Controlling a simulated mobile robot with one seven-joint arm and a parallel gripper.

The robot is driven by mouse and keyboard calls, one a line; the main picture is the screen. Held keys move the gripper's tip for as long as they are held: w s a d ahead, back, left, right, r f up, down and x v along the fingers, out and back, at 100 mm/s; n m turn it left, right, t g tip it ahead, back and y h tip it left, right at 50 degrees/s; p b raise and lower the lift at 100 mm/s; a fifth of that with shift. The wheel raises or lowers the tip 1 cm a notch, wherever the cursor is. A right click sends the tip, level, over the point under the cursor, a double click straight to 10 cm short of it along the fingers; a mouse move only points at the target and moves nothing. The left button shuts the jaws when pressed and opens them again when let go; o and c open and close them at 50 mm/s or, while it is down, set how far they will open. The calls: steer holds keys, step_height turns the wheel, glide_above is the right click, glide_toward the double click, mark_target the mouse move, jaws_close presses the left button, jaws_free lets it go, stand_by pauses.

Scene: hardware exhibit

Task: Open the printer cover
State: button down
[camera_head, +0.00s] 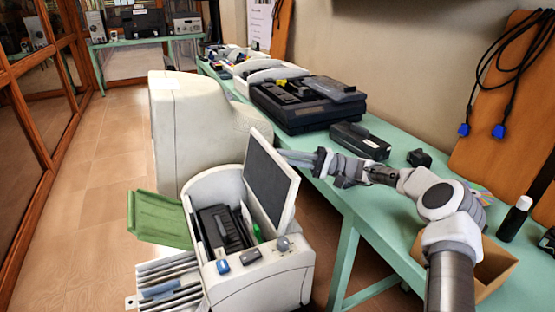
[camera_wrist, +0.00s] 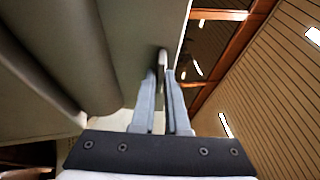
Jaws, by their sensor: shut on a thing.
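The white printer (camera_head: 268,285) stands on the floor at lower centre in the head view. Its cover (camera_head: 268,180), a white frame with a dark panel, is raised and stands steeply tilted, with the inside of the printer exposed. My gripper (camera_head: 286,156) reaches the cover's upper right edge from the right, its tips partly hidden behind it. In the wrist view my gripper's fingers (camera_wrist: 163,75) are close together on a thin edge, apparently the cover's. The exact contact is hard to see.
A green flap (camera_head: 158,219) and grey trays (camera_head: 165,285) stick out left of the printer. A large beige monitor (camera_head: 190,135) stands behind it. The green table (camera_head: 375,205) on the right holds black devices (camera_head: 308,103) and a bottle (camera_head: 514,218). Floor at left is clear.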

steer(key=shift+w+d+f+y, duration=0.3)
steer(key=shift+d+y, duration=0.1)
steer(key=shift+d, duration=0.1)
steer(key=c, duration=0.9)
jaws_free()
steer(key=v, duration=1.2)
steer(key=shift+s, duration=0.1)
